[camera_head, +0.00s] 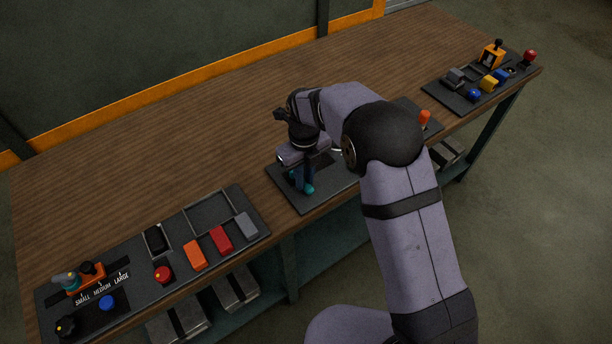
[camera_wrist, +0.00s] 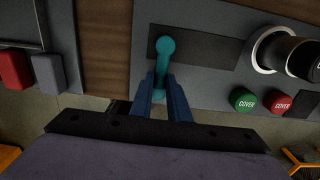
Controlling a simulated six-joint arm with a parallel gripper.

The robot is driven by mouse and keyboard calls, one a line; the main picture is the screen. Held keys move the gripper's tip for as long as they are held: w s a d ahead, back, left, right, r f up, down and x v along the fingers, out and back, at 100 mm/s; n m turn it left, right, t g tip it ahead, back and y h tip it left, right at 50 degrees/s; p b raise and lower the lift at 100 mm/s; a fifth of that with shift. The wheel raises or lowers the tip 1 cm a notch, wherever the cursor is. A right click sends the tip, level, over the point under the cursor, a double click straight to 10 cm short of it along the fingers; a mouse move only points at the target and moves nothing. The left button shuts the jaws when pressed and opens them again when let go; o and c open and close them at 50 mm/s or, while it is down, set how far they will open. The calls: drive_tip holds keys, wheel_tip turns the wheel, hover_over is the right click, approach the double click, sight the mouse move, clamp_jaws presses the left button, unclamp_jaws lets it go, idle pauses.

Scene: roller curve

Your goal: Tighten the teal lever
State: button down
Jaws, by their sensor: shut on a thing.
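The teal lever (camera_wrist: 165,50) stands on a dark grey panel in the wrist view, with its rounded end towards the top of the picture. My gripper (camera_wrist: 165,82) has its two blue fingers on either side of the lever's shaft and is shut on it. In the head view the teal lever (camera_head: 308,189) shows as a small teal spot low beside my gripper (camera_head: 299,182), at the middle panel near the bench's front edge. My fingers hide part of the shaft.
Green (camera_wrist: 243,99) and red (camera_wrist: 280,102) buttons marked COVER and a black knob with a pale ring (camera_wrist: 262,50) share the panel. A left panel (camera_head: 140,292) holds coloured blocks and buttons. Another panel (camera_head: 440,95) is at the far right. The wooden bench (camera_head: 200,130) behind is clear.

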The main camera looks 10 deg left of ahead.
drive_tip(key=shift+r, duration=0.1)
idle(0.3)
drive_tip(key=c, duration=1.7)
unclamp_jaws()
drive_tip(key=shift+r+b, duration=1.1)
drive_tip(key=shift+r, duration=2.55)
